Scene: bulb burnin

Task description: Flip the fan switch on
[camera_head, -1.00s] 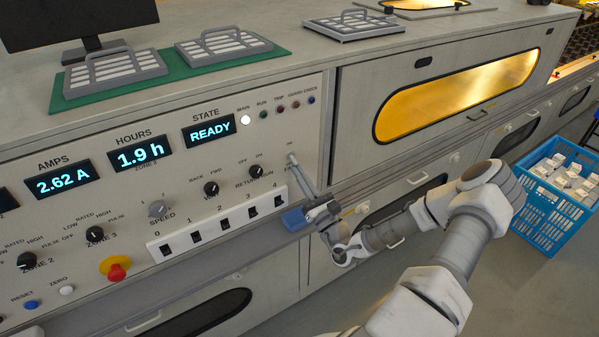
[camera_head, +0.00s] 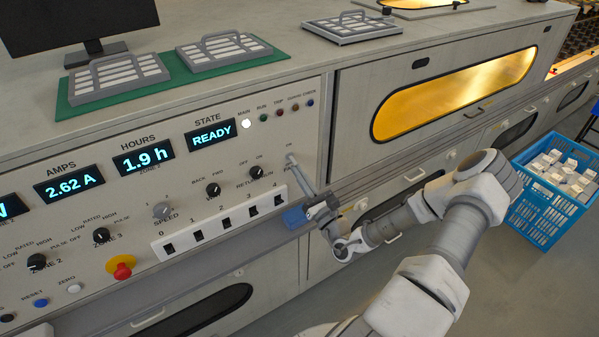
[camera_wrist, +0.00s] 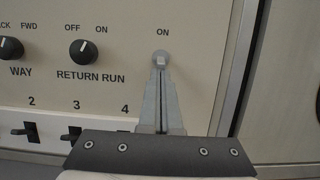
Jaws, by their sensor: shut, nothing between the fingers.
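The fan switch (camera_wrist: 161,58) is a small light lever on the panel, with "ON" printed above it in the wrist view. In the head view the switch (camera_head: 291,158) is near the panel's right edge, and the lettering below it is mostly hidden. My gripper (camera_wrist: 160,72) is shut and empty. Its closed fingertips are at the switch, overlapping its lower side in the wrist view; I cannot tell whether they touch. My gripper in the head view (camera_head: 294,164) reaches up to the switch from below right.
Left of the switch are the RETURN RUN knob (camera_wrist: 82,50) and the WAY knob (camera_wrist: 11,49). A row of numbered rocker switches (camera_head: 225,223) runs below. A blue object (camera_head: 295,217) sits beside the row. A blue crate (camera_head: 545,215) stands on the floor at right.

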